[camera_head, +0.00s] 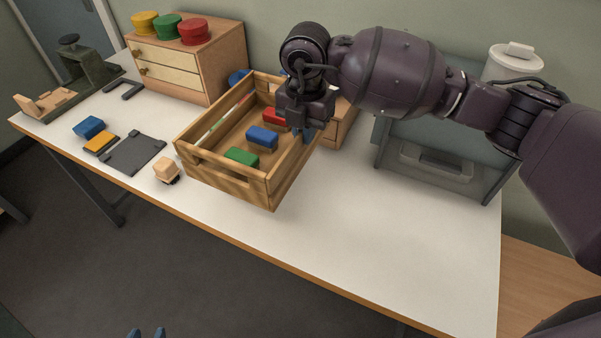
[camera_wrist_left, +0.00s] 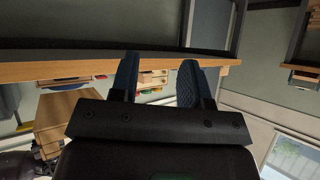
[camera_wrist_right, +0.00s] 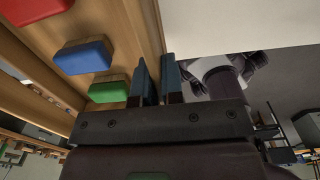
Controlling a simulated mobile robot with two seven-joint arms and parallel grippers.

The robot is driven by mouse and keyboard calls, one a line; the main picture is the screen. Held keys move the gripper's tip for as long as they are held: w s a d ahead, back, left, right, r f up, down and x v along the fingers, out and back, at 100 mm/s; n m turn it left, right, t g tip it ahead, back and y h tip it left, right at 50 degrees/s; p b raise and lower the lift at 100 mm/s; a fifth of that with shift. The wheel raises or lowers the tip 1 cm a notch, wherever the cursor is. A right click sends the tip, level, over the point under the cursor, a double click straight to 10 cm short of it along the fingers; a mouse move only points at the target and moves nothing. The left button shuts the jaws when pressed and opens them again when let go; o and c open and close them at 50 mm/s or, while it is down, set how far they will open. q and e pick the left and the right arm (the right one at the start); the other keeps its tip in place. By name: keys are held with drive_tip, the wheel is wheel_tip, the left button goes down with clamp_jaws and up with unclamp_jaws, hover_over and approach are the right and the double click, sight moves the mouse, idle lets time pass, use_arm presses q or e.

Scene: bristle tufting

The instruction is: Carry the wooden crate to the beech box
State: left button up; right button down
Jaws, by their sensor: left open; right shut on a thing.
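The wooden crate (camera_head: 227,182) is a slatted open box in the middle of the table in the head view. It holds a green block (camera_head: 241,157), a blue block (camera_head: 262,138) and a red block (camera_head: 274,117). My right gripper (camera_head: 303,133) is shut on the crate's right wall, which also shows in the right wrist view (camera_wrist_right: 146,28). I cannot tell whether the crate's base touches the table. My left gripper (camera_head: 147,333) is open and empty, low in front of the table. A wooden box (camera_head: 343,122) stands partly hidden behind the crate; I cannot tell whether it is the beech box.
A drawer cabinet (camera_head: 212,62) with yellow, green and red lids stands at the back left. A dark plate (camera_head: 132,153), an orange-and-blue pair of blocks and a small pale block (camera_head: 166,169) lie left of the crate. The front right of the table (camera_head: 390,235) is clear.

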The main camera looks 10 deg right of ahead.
sight(304, 159)
wheel_tip(304, 159, down, 6)
drive_tip(key=shift+b, duration=0.45)
drive_tip(key=shift+f, duration=0.85)
wheel_tip(304, 159, down, 5)
drive_tip(key=shift+w+r+b, duration=0.1)
drive_tip(key=shift+b, duration=0.5)
drive_tip(key=shift+r, duration=0.1)
drive_tip(key=c, duration=1.6)
unclamp_jaws()
drive_tip(key=shift+f, duration=0.2)
drive_tip(key=o, duration=0.4)
drive_tip(key=shift+c, duration=0.2)
